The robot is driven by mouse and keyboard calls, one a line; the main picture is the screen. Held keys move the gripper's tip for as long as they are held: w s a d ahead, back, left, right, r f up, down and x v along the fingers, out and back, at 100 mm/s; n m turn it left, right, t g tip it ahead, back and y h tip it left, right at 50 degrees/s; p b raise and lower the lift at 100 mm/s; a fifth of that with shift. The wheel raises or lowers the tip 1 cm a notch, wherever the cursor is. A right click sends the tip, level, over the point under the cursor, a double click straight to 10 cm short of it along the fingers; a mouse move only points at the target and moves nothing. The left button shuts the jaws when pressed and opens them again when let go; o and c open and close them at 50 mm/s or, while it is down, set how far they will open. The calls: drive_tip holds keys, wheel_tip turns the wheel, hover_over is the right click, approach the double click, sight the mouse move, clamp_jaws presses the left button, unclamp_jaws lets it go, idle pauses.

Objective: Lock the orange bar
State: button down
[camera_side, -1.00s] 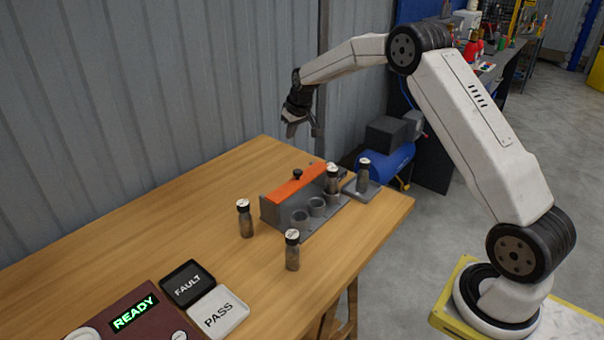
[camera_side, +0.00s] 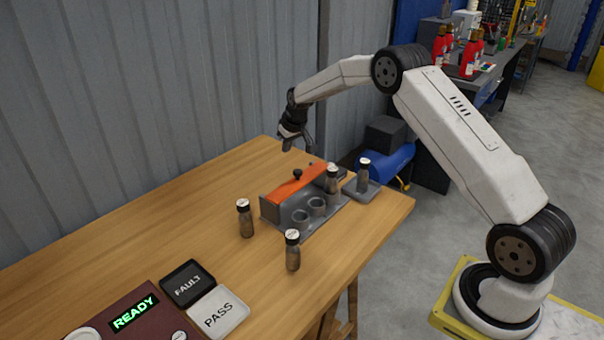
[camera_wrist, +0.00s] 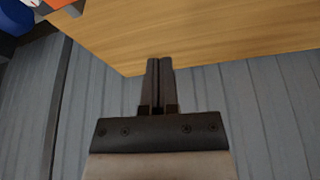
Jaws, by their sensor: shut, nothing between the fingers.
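The orange bar (camera_side: 292,188) lies along the top of a grey rack (camera_side: 272,213) on the wooden table, with a black knob (camera_side: 297,174) standing on it. The rack has round sockets along its front; one holds a dark bottle with a pale cap (camera_side: 332,180). My gripper (camera_side: 297,148) hangs in the air behind and above the bar's far end, touching nothing. In the wrist view my gripper's fingers (camera_wrist: 160,62) are together and empty. A piece of orange (camera_wrist: 57,3) shows at that view's top left edge. Whether the bar is locked cannot be told.
Two loose bottles (camera_side: 245,218) (camera_side: 292,250) stand in front of the rack. Another bottle (camera_side: 363,174) stands on a small grey plate at right. A console reading READY (camera_side: 134,313) and FAULT (camera_side: 187,284) and PASS (camera_side: 218,313) trays sit front left. A corrugated wall (camera_side: 150,120) is behind.

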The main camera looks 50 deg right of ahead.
sight(299, 170)
drive_tip(key=shift+s+a+f, duration=0.1)
drive_tip(key=shift+s+f, duration=0.3)
drive_tip(key=shift+f, duration=0.4)
drive_tip(key=shift+s+f, duration=0.4)
drive_tip(key=shift+f, duration=0.35)
drive_tip(key=shift+s+a+f, duration=0.1)
drive_tip(key=shift+s+f, duration=0.3)
drive_tip(key=shift+f, duration=0.4)
drive_tip(key=shift+s, duration=0.15)
drive_tip(key=shift+s, duration=1.5)
drive_tip(key=shift+w, duration=0.2)
wheel_tip(299, 170, up, 10)
